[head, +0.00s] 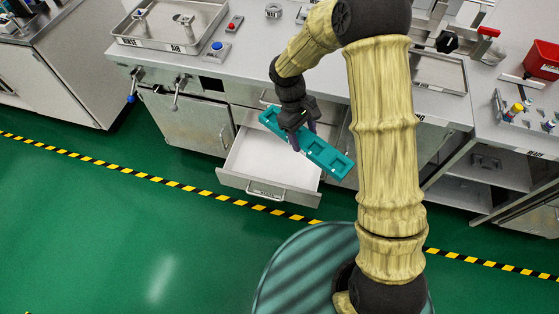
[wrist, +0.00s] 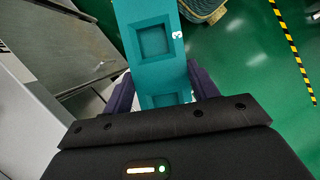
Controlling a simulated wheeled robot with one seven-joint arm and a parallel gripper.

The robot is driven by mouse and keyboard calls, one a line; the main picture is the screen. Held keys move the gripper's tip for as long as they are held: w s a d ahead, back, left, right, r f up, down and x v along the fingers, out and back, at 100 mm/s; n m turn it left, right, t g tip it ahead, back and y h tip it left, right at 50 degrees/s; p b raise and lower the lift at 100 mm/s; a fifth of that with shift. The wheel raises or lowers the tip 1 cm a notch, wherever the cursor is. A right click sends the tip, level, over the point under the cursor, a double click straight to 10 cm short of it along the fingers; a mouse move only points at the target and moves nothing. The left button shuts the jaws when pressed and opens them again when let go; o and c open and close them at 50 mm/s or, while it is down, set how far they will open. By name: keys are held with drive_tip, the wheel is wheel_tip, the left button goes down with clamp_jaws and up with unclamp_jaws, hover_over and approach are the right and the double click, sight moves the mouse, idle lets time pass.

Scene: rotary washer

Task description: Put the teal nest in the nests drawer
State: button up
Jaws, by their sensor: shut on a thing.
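The teal nest (head: 327,158) is a long flat bar with square pockets. My gripper (head: 300,137) is shut on it toward its left part and holds it tilted in the air. In the wrist view the nest (wrist: 154,40) runs up between the fingers of my gripper (wrist: 158,95). In the head view the open, pale drawer (head: 250,160) lies below and to the left of the nest. Its front with a handle and a small label faces the floor, and its visible inside is empty. The nest overlaps the drawer's right side, and its right end reaches past it.
The steel bench (head: 240,65) runs along the back, with a tray (head: 170,22), a red button (head: 234,23) and a blue button (head: 217,46) on it. A red bin (head: 543,60) stands at right. Green floor with a striped line (head: 150,179) is clear in front.

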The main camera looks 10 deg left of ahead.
drive_tip(key=w+d+f+m+g+y, duration=0.2)
drive_tip(key=d+f+m+y, duration=0.1)
drive_tip(key=d+f+m, duration=0.8)
drive_tip(key=d+f, duration=0.2)
drive_tip(key=d, duration=0.2)
drive_tip(key=shift+w, duration=0.25)
drive_tip(key=shift+d, duration=0.1)
